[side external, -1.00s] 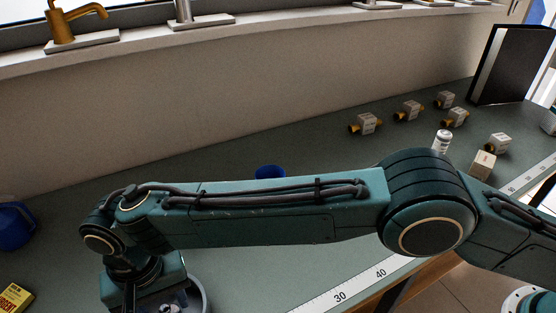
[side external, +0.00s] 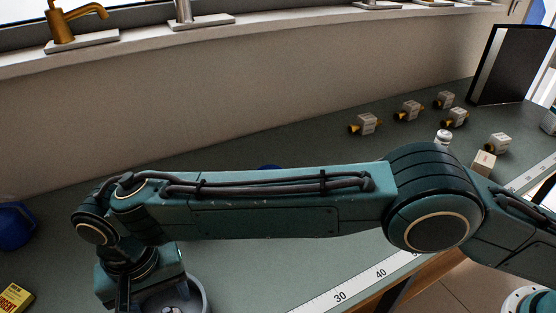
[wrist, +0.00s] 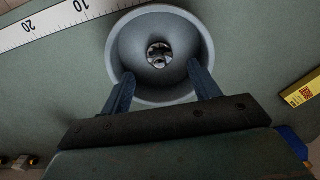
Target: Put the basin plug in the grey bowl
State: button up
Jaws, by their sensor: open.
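The grey bowl (wrist: 203,37) is round and lies under my gripper in the wrist view; in the side view its rim (side external: 205,290) shows at the bottom edge, partly behind my gripper. A small shiny metallic piece, seemingly the basin plug (wrist: 159,54), lies at the bottom of the bowl. My gripper (wrist: 160,69) is open, with its two blue-grey fingers apart over the near part of the bowl, one on each side of the plug. Nothing is held between them. In the side view the fingertips are not clear.
A white measuring strip (wrist: 50,24) runs beside the bowl. A yellow box (wrist: 301,89) lies to the right in the wrist view. A blue container (side external: 14,226) stands at far left. Several brass-and-white fittings (side external: 408,110) stand at the back right. My arm hides part of the bench.

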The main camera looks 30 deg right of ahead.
aim_at(169, 307)
jog(key=shift+r, duration=2.6)
jog(key=w+d+r, duration=0.6)
jog(key=d+r, duration=0.5)
jog(key=d, duration=0.2)
jog(key=s+d+r+t+y, duration=0.1)
jog(key=d+r, duration=0.3)
jog(key=d, duration=0.5)
jog(key=d+r+t, duration=0.1)
jog(key=d+r, duration=0.3)
jog(key=d, duration=0.4)
jog(key=s+d+r+t, duration=0.1)
jog(key=s+d, duration=0.3)
jog(key=d, duration=0.3)
jog(key=s+d+r+t, duration=0.1)
jog(key=s+d, duration=0.4)
jog(key=d, duration=0.3)
jog(key=s+d+f, duration=0.3)
jog(key=s+d, duration=0.1)
jog(key=s, duration=0.2)
jog(key=s+d+f+t+h, duration=0.1)
jog(key=s+d+f, duration=0.2)
jog(key=s+d, duration=0.2)
jog(key=shift+s+f+t, duration=0.3)
jog(key=shift+s+f, duration=0.05)
jog(key=shift+s, duration=0.8)
